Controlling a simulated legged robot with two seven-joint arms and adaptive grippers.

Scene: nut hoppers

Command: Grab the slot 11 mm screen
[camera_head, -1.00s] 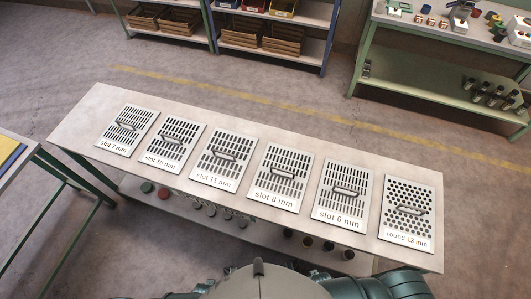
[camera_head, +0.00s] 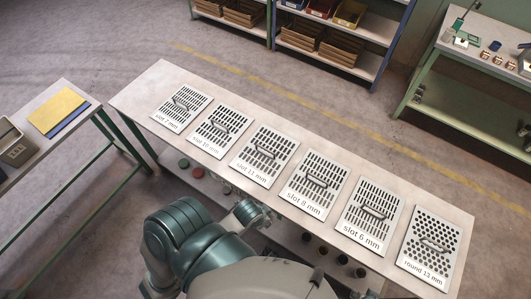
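The slot 11 mm screen (camera_head: 265,154) is a pale metal plate with dark slots, a raised handle in its middle and its label along the near edge. It lies flat on the long bench (camera_head: 145,88), third from the left in a row of screens. My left arm comes in from the lower left, its grey end (camera_head: 252,213) at the bench's near edge, below the screen and apart from it. I cannot make out the fingers. My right gripper is out of view.
The slot 10 mm screen (camera_head: 221,131) and slot 8 mm screen (camera_head: 314,184) flank it closely. Slot 7 mm (camera_head: 181,107), slot 6 mm (camera_head: 370,215) and round 13 mm (camera_head: 430,247) screens complete the row. A side table (camera_head: 62,142) stands left.

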